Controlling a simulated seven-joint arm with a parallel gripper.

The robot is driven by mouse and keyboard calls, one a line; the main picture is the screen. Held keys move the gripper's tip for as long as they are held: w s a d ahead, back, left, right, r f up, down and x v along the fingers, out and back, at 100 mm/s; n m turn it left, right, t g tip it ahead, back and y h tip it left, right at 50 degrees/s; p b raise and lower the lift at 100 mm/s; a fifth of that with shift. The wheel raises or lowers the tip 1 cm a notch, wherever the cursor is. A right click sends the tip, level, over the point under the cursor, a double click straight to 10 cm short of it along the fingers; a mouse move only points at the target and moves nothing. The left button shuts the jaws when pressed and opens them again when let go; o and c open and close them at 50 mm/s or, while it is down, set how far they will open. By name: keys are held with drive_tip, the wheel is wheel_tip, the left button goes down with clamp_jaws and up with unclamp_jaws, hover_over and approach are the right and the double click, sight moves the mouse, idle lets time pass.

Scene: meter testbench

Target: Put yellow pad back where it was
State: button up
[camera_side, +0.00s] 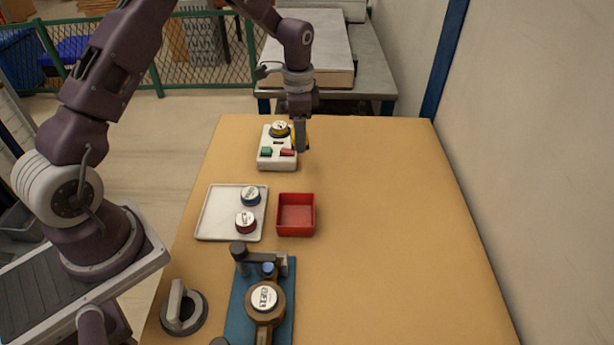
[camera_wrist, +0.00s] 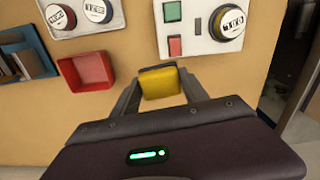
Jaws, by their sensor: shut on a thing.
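The yellow pad (camera_wrist: 161,83) is between my gripper's fingertips (camera_wrist: 161,88) in the wrist view, and the fingers are shut on it. In the side view my gripper (camera_side: 301,137) points down at the far part of the table, just right of the white box with buttons (camera_side: 278,163). Only a sliver of the yellow pad (camera_side: 307,136) shows there behind the fingers. Whether the pad touches the table is hard to tell.
The white box carries a yellow-ringed meter (camera_side: 280,129), a green button and a red button. A red tray (camera_side: 296,229), a white tray (camera_side: 210,225) with two meters, and a blue fixture (camera_side: 238,310) stand nearer. The table's right side is clear.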

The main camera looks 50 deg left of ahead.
sight(310, 178)
drive_tip(key=shift+m, duration=0.6)
drive_tip(key=d+f, duration=0.1)
drive_tip(key=f, duration=0.2)
drive_tip(key=d+f, duration=0.1)
drive_tip(key=f, duration=0.2)
drive_tip(key=d+f, duration=0.1)
drive_tip(key=f, duration=0.3)
drive_tip(key=shift+w+d, duration=0.2)
drive_tip(key=o, duration=1.3)
